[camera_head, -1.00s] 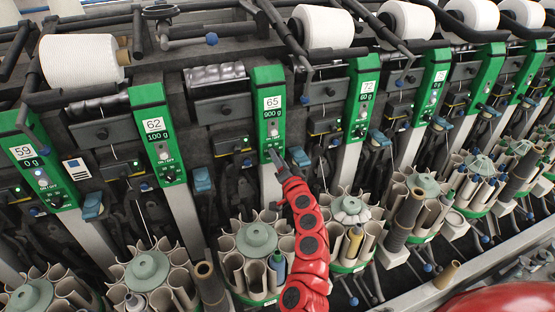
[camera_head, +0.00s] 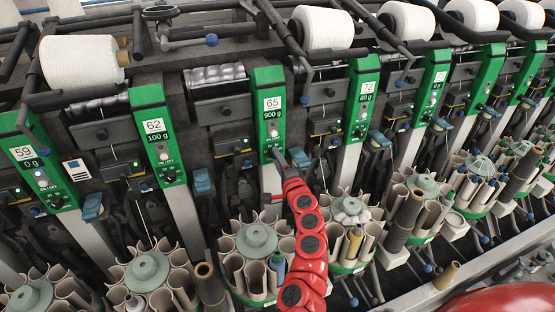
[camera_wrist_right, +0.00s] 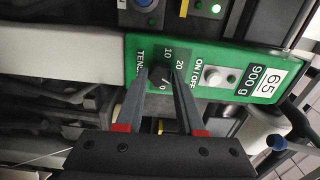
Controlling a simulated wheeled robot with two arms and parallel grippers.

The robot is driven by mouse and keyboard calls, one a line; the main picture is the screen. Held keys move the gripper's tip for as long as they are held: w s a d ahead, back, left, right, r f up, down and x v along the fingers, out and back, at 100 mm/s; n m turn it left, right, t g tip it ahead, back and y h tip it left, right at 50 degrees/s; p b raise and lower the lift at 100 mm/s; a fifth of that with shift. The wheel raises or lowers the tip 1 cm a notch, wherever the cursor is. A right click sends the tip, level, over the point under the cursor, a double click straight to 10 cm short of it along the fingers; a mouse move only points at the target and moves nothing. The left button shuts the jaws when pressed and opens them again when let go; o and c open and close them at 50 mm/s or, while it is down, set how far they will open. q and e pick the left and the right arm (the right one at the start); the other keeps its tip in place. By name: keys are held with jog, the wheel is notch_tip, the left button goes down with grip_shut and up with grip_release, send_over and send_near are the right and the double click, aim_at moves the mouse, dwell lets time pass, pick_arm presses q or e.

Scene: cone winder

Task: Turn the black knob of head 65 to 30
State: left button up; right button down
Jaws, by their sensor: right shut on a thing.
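The head 65 panel (camera_head: 268,110) is a green upright plate labelled 65 and 900 g, near the middle of the head view. It also shows sideways in the right wrist view (camera_wrist_right: 225,88), with an ON/OFF switch (camera_wrist_right: 213,77) and a dial scale reading 0, 10, 20. The black knob (camera_wrist_right: 157,72) is at that scale, mostly hidden between the fingertips. My right gripper (camera_wrist_right: 160,75) is shut on the knob; it also shows in the head view (camera_head: 276,153) at the panel's lower end. The knob's exact setting is hard to read. My left gripper is not in view.
Below head 65 is a round magazine (camera_head: 257,238) of beige tubes. A white yarn cone (camera_head: 322,27) sits above to the right.

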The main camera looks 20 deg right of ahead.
jog(key=shift+f, duration=0.1)
dwell(0.3)
jog(key=c, duration=0.5)
grip_release()
jog(key=shift+s, duration=0.1)
jog(key=s+b, duration=0.1)
jog(key=s, duration=1)
jog(key=s+b, duration=0.1)
jog(key=s, duration=0.5)
jog(key=shift+s+d+b, duration=0.1)
jog(key=shift+d+b, duration=0.2)
jog(key=shift+b, duration=0.05)
